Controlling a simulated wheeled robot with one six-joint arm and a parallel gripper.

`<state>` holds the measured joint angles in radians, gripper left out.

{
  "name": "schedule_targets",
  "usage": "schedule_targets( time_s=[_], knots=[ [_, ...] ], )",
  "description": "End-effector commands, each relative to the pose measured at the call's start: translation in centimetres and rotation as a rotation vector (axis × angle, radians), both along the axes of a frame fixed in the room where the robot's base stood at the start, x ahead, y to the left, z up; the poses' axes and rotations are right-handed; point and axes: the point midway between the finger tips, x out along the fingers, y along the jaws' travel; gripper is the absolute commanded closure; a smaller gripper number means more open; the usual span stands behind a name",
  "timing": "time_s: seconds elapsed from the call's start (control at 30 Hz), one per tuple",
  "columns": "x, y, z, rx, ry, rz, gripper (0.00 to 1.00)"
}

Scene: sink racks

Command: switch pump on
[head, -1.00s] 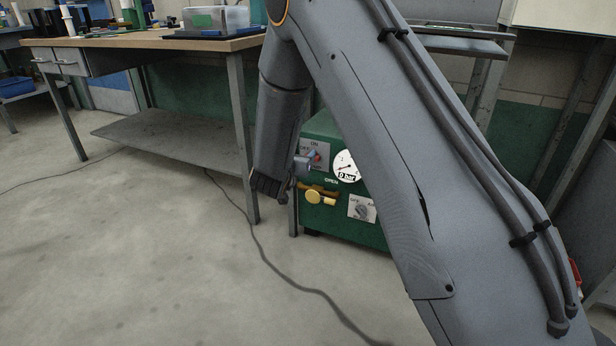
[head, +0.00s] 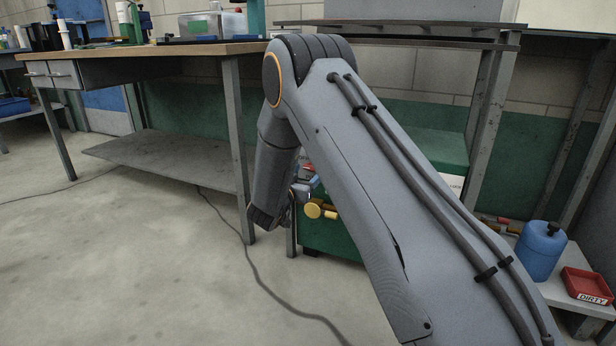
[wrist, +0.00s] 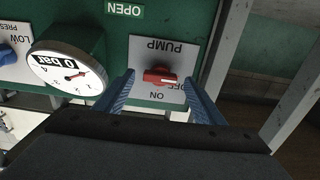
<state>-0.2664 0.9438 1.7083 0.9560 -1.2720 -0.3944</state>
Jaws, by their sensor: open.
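The red pump knob (wrist: 160,76) sits on a grey plate marked PUMP (wrist: 178,46), with OFF and ON, upside down in the wrist view. Its handle lies crosswise in that picture, one end toward OFF. My gripper (wrist: 159,82) is open, with a blue finger on each side of the knob; I cannot tell whether they touch it. The round gauge (wrist: 66,72) on the left reads 0 bar. In the head view, the green pump cabinet (head: 335,240) is mostly hidden behind my arm, with my gripper (head: 314,184) at its front.
A yellow valve handle (head: 313,210) shows low on the cabinet front. A workbench (head: 160,50) with a lower shelf stands on the left. A blue container (head: 540,252) and a red DIRTY tray (head: 588,286) are on the right. A cable lies on the open floor.

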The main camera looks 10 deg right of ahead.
Motion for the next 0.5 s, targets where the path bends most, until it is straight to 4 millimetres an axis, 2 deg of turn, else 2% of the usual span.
schedule_targets(
  time_s=[0.13, 0.43, 0.5],
  knots=[
    [0.93, -0.65, 0.0, 0.0, -0.002, 0.0, 0.37],
    [1.07, -0.75, 0.1, -0.001, -0.001, 0.001, 0.37],
    [1.06, -0.75, 0.1, -0.001, -0.001, 0.001, 0.49]
  ],
)
